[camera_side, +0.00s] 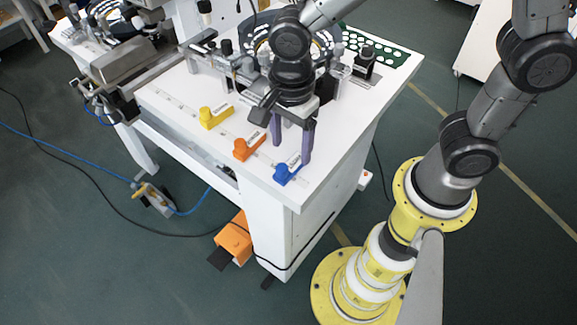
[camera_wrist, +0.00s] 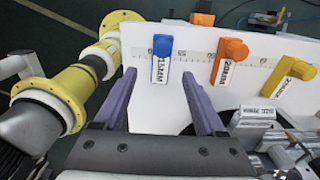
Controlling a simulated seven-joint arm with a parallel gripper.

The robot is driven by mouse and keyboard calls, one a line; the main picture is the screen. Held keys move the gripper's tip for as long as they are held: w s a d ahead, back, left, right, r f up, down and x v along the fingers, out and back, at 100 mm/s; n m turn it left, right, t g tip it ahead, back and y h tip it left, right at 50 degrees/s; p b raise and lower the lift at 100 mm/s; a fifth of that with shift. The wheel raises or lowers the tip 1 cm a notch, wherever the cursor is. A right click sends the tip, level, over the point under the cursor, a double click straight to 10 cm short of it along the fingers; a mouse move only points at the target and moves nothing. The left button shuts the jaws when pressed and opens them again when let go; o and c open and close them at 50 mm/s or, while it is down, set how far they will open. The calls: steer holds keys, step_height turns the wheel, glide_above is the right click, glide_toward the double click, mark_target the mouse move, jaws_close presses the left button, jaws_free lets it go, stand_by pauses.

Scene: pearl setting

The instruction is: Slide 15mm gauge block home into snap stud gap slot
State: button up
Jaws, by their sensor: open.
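The blue gauge block (camera_side: 284,174) lies near the table's front right corner. It has a rounded head and a narrow arm with a white label. In the wrist view the blue block (camera_wrist: 161,67) appears ahead of and between my fingertips; its label is hard to read but seems to be the 15mm one. My gripper (camera_side: 292,151) has purple fingers, open and empty, pointing down close to the blue block. The open fingers also show in the wrist view (camera_wrist: 159,78). I cannot make out the snap stud gap slot.
An orange block (camera_side: 243,148) and a yellow block (camera_side: 210,118) lie in a row left of the blue one. Metal fixtures (camera_side: 225,58) and a green perforated tray (camera_side: 383,49) stand farther back.

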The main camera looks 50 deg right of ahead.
mark_target(288, 162)
steer(key=shift+w+a+f, duration=0.1)
steer(key=shift+a+f, duration=0.05)
steer(key=shift+f, duration=1.25)
steer(key=shift+a+f, duration=0.1)
steer(key=shift+f, duration=1.3)
jaws_close()
